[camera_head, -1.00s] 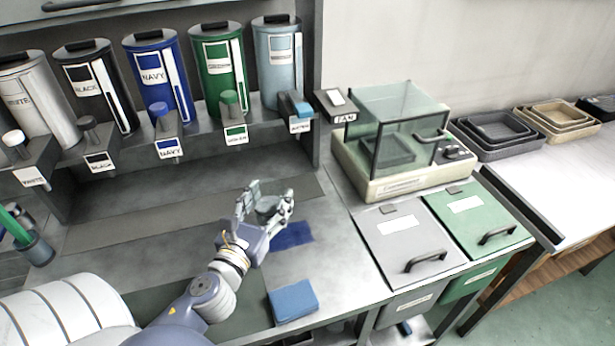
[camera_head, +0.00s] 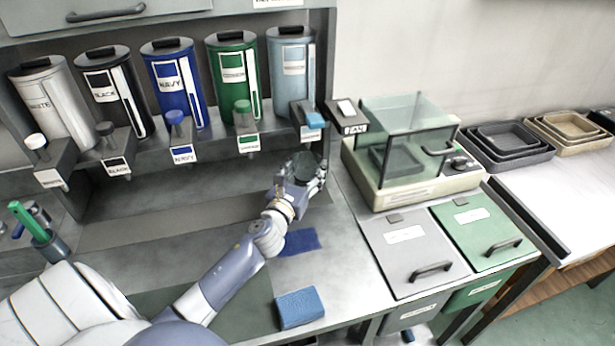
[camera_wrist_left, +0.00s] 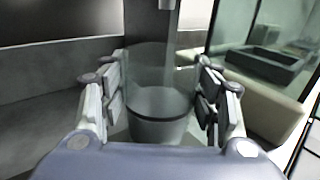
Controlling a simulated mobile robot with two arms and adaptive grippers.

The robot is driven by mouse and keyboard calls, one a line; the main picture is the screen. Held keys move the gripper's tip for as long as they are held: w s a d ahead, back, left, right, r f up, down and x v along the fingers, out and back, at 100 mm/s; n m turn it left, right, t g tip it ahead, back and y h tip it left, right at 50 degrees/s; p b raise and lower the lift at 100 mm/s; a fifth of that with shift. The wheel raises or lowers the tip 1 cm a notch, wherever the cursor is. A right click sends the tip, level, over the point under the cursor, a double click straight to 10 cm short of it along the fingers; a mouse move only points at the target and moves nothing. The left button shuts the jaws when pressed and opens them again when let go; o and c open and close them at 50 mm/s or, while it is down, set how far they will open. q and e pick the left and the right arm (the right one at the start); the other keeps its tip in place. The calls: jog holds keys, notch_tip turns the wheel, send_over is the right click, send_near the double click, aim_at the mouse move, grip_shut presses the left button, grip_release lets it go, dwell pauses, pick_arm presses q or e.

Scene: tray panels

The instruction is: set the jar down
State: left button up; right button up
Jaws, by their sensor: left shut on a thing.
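The jar (camera_wrist_left: 160,105) is a clear, see-through cup with a dark band low on its wall, upright between the fingers in the left wrist view. My left gripper (camera_wrist_left: 160,98) is shut on it, with finger pads on both sides. In the head view my left gripper (camera_head: 305,172) is at the back right of the bench, below the light blue dispenser's spout. There the jar (camera_head: 308,165) is small and partly covered by the fingers. I cannot tell whether its base touches the bench. My right gripper is not in view.
Several labelled canisters with spouts line the back, the green one (camera_head: 233,80) among them. A glass-walled scale (camera_head: 410,190) stands to the right. A navy mat (camera_head: 298,242) and a blue sponge (camera_head: 299,307) lie in front. Lidded grey (camera_head: 395,260) and green bins sit at right.

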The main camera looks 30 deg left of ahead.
aim_at(303, 186)
pick_arm(q)
jog(key=shift+w, duration=0.25)
jog(key=shift+f+b, duration=0.5)
jog(key=shift+f, duration=1.15)
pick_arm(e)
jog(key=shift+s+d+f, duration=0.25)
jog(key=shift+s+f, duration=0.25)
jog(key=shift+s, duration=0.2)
pick_arm(q)
jog(key=shift+s+f, duration=0.1)
jog(key=shift+f, duration=0.1)
jog(key=o, duration=1.4)
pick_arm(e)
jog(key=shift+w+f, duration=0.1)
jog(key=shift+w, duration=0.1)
pick_arm(q)
jog(key=shift+s+r, duration=0.1)
jog(key=b+v, duration=0.2)
jog(key=v, duration=1)
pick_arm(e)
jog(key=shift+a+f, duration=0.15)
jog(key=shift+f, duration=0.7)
